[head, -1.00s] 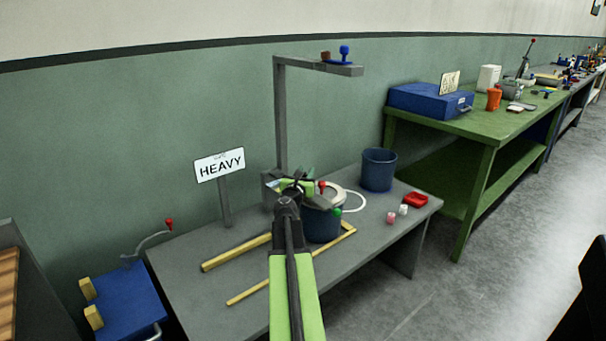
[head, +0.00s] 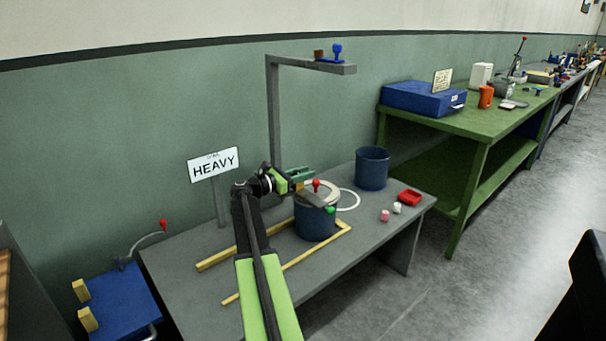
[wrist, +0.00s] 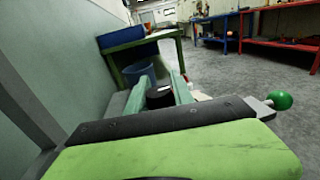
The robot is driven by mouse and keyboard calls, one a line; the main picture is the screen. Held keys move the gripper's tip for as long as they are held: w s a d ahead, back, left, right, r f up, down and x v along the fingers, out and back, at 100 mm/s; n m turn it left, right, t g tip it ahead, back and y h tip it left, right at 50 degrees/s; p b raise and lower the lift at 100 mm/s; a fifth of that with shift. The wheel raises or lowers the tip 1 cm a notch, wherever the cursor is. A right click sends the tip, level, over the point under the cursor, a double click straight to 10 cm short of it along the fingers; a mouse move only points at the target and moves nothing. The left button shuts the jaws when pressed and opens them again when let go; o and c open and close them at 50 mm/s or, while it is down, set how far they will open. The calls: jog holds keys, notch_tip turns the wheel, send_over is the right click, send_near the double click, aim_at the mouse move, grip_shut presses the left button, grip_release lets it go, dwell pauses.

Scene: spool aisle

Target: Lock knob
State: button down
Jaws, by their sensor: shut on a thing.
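My gripper (head: 308,174) reaches in from the left over the blue drum (head: 315,222), close to its pale lid and just above a red ball knob (head: 316,186). In the wrist view its green fingers (wrist: 162,84) stand on either side of a dark round knob (wrist: 159,97) and are shut on it. A green ball (head: 330,210) sits at the end of a grey bar at the drum's right side. It also shows in the wrist view (wrist: 280,101) on a short metal rod. The fingertip contact is too small to make out in the head view.
The drum stands on a grey table (head: 215,265) inside a yellow frame (head: 288,277). A grey post with an overhead arm (head: 315,66) rises behind. A HEAVY sign (head: 213,163) stands left; a blue bucket (head: 372,168), red tray (head: 410,197) and small blocks stand right.

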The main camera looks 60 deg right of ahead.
jog(key=shift+s+a+m+g+y, duration=0.1)
jog(key=shift+m+g+y, duration=0.2)
jog(key=shift+m+g, duration=0.15)
jog(key=c, duration=1.1)
grip_release()
jog(key=v, duration=1.7)
jog(key=shift+a+f, duration=0.1)
jog(key=shift+a, duration=0.05)
